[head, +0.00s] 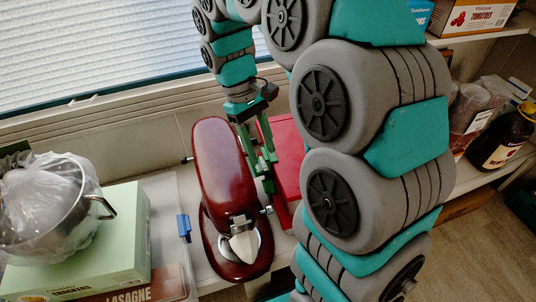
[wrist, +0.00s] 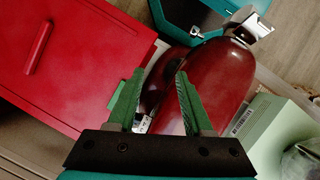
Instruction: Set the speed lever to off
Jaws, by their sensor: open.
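A dark red stand mixer (head: 222,170) stands on the counter in the head view, its silver front hub toward me. It also shows in the wrist view (wrist: 212,85), beyond my fingers. My gripper (head: 268,165) is open beside the mixer's right side, its green fingers pointing down. In the wrist view my gripper (wrist: 159,75) has its fingers apart, with part of the mixer's side between and behind them. A small pale marked patch (wrist: 143,124) shows by the left finger's base; I cannot tell whether it belongs to the speed lever. The lever's setting cannot be made out.
A red box (head: 287,150) stands close on the mixer's right; it fills the left of the wrist view (wrist: 75,65). A green box (head: 125,235) carrying a plastic-wrapped metal bowl (head: 45,205) is on the left. A dark bottle (head: 500,137) stands on the right shelf.

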